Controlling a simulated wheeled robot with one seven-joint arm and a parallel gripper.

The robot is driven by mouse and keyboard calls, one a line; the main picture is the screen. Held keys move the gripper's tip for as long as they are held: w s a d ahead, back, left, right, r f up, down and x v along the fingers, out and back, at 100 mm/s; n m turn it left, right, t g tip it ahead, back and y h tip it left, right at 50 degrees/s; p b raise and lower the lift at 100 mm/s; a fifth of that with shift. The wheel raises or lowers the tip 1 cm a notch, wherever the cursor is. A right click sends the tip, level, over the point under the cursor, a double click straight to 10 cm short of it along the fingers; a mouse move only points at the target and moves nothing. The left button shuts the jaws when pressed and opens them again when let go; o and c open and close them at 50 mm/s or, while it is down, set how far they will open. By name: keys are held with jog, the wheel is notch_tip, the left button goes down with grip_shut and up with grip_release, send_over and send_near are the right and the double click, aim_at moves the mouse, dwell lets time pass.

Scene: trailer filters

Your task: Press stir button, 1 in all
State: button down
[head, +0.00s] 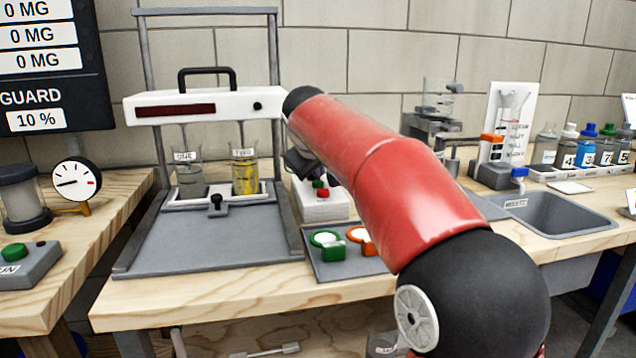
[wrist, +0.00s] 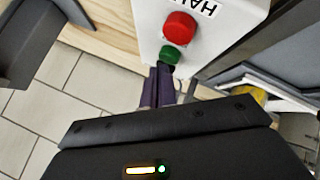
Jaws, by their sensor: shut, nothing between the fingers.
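A white button box (head: 322,208) stands on the bench right of the stirring frame. It has a red button (head: 323,194) and a green button (head: 318,184). No "stir" label is readable. My gripper (wrist: 164,72) is shut and empty, its dark fingertips right at the green button's edge. I cannot tell whether they touch it. In the head view my arm hides most of the gripper.
A white-topped frame (head: 205,107) holds two beakers left of the box. A grey tray (head: 330,270) with green and orange round items lies in front. A grey box with a green button (head: 14,252) sits far left. A sink (head: 560,215) is at right.

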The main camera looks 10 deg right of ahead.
aim_at(318, 183)
jog(key=shift+f+b, duration=0.4)
jog(key=shift+f, duration=0.15)
dwell(0.4)
jog(key=shift+r, duration=0.1)
jog(key=shift+r+p, duration=0.85)
jog(key=shift+p, duration=0.1)
jog(key=shift+r, duration=0.15)
notch_tip(318, 183, up, 3)
jog(key=p, duration=0.3)
jog(key=shift+r, duration=0.9)
